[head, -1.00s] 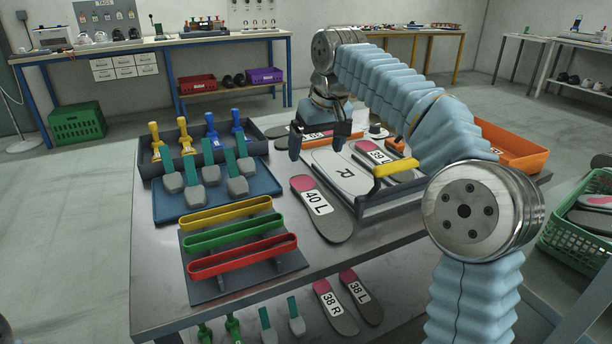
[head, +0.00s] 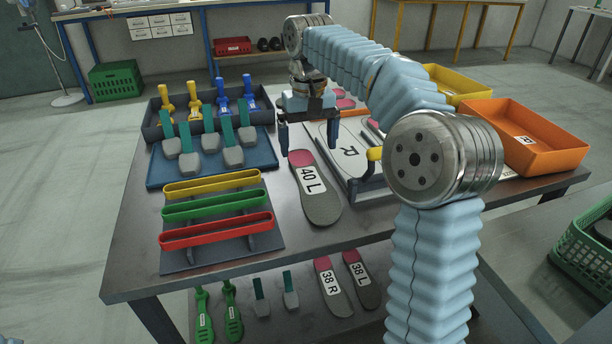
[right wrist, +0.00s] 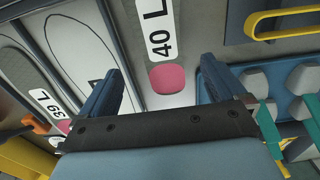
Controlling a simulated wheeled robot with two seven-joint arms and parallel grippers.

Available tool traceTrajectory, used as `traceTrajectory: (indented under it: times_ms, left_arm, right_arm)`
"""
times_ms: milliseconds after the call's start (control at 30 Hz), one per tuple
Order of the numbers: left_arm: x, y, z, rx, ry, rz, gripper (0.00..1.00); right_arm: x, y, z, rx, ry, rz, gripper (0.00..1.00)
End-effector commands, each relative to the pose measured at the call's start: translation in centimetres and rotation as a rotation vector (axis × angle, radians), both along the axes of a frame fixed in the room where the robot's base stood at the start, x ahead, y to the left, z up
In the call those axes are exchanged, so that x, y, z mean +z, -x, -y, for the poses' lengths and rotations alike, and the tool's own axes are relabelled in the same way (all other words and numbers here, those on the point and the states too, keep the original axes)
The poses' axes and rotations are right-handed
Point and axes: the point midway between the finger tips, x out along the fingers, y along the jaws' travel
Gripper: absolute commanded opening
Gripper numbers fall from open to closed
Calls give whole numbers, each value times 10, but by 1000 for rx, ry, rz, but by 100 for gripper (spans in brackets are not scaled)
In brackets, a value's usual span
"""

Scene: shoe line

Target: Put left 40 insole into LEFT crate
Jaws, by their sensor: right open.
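The left 40 insole (head: 320,203), grey with a pink end and a "40 L" label, lies flat on the table beside the tray marked R. It also shows in the right wrist view, its pink end (right wrist: 167,79) between my fingers in the picture. My right gripper (head: 308,143) is open and empty, pointing down near the pink end; in the right wrist view its two fingers (right wrist: 158,92) are wide apart. An orange crate (head: 556,160) stands at the table's right, a yellow crate (head: 455,76) behind it. I cannot read a LEFT label on either. My left gripper is out of view.
The tray (head: 352,190) with the R outline stands right of the insole, partly behind my right arm. Left are the red, green and yellow loops (head: 215,229) on a rack and a blue tray (head: 172,182) of grey-headed tools. Insoles 38 R (head: 336,290) and 38 L lie on the lower shelf.

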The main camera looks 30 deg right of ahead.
Motion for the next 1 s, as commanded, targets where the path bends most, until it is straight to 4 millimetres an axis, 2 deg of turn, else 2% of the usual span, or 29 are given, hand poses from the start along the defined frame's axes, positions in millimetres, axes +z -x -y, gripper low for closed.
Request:
traceTrajectory:
  times_ms: [167, 400, 533, 700, 767, 1000]
  left_arm:
    - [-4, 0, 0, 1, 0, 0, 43]
    - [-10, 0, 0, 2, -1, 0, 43]
    - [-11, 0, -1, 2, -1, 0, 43]
    - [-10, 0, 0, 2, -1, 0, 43]
    - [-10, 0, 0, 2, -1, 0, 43]
    - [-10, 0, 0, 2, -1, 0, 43]
  right_arm:
    - [-15, 0, 0, 0, 0, -1, 97]
    - [-52, 0, -3, 0, 0, -2, 97]
    - [-59, -1, -3, 0, 0, 0, 97]
    - [-59, -1, -3, 0, 0, 1, 97]
    - [-59, -1, -3, 0, 0, 1, 91]
    - [-59, -1, -3, 0, 0, 1, 55]
